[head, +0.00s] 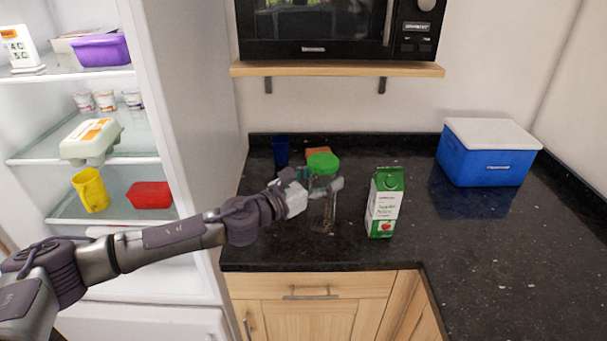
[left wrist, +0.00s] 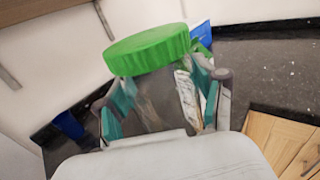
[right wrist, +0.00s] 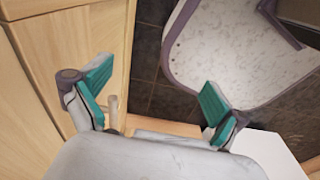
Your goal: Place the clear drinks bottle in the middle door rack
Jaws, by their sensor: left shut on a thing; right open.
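The clear drinks bottle (head: 322,213) with a green lid (head: 322,163) is upright over the black counter, left of the carton. Whether its base touches the counter is hard to tell. My left gripper (head: 316,187) is shut around the bottle's upper body, below the lid. In the left wrist view the green lid (left wrist: 148,50) is close up, with teal finger pads on both sides of the clear body (left wrist: 155,108). The middle door rack is not in view. My right gripper (right wrist: 155,90) is open and empty in the right wrist view, above a dark tiled floor.
A milk carton (head: 383,203) stands close right of the bottle. A blue cup (head: 281,150) and an orange item (head: 318,152) are behind it. A blue cooler (head: 485,160) stands far right. The microwave shelf (head: 338,69) overhangs the counter. Open fridge shelves (head: 120,203) hold food at left.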

